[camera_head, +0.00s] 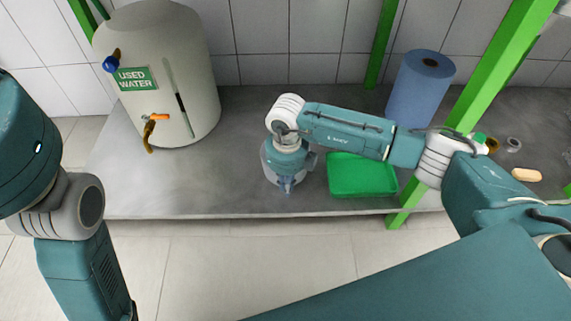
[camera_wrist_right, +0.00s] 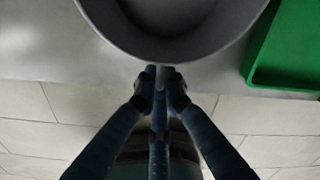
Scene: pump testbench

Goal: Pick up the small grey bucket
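The small grey bucket (camera_wrist_right: 172,40) fills the top of the right wrist view, its round rim cut off by the picture edge. My right gripper (camera_wrist_right: 163,80) has its fingers drawn together at the bucket's near side, with a narrow grey piece of the bucket between the fingertips. It looks shut on this piece. In the head view my right gripper (camera_head: 286,184) points down over the front of the grey bench, and the wrist hides most or all of the bucket. My left arm shows at the left edge, but its gripper is out of view.
A green tray (camera_head: 362,176) lies just right of my right gripper. A used-water tank (camera_head: 180,70) with taps stands at the left, a blue paper roll (camera_head: 420,90) at the back right. Green posts (camera_head: 490,75) rise at the right. The bench (camera_head: 235,185) is clear between tank and gripper.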

